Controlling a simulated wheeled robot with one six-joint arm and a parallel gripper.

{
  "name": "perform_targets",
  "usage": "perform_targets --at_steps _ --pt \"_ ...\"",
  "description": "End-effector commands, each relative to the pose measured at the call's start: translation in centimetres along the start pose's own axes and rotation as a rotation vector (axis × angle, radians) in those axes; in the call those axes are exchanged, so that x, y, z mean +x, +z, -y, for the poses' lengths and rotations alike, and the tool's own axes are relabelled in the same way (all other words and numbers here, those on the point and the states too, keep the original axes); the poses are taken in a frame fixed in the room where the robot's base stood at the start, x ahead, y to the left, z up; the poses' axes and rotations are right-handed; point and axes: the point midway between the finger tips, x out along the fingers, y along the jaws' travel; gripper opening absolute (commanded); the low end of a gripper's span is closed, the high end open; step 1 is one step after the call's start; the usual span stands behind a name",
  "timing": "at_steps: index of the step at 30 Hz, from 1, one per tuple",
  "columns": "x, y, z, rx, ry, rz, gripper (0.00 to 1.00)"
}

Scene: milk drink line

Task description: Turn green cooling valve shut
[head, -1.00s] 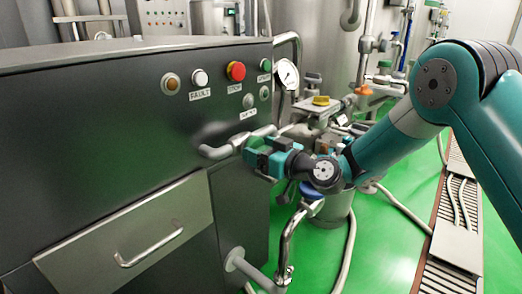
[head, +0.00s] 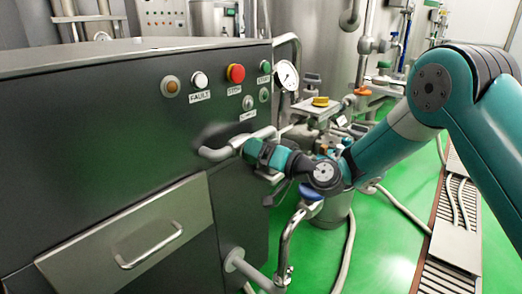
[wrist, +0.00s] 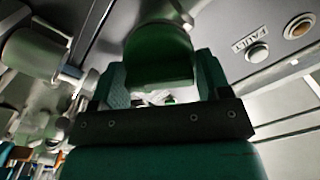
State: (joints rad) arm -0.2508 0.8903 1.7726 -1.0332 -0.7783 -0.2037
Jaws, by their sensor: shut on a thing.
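A dark green handle (wrist: 158,58) lies between the two teal fingers of my gripper (wrist: 162,84) in the wrist view; I take it for the green cooling valve. My gripper is shut on it. In the head view my gripper (head: 262,153) is at the right side of the dark cabinet, beside a grey pipe handle (head: 222,150). There the gripper hides the green handle, and I cannot tell the valve's angle.
The dark cabinet (head: 100,130) with buttons and a drawer stands left. A gauge (head: 287,75) is above my gripper. A yellow valve handle (head: 320,101) and a blue one (head: 311,192) are close by. A curved pipe (head: 286,238) rises below.

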Motion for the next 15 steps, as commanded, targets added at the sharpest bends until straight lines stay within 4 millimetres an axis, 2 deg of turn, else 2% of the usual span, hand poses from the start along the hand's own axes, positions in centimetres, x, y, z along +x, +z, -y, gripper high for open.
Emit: perform_targets --at_steps 15 --pt "-0.02 -0.21 -0.14 0.489 0.001 -0.002 0.47"
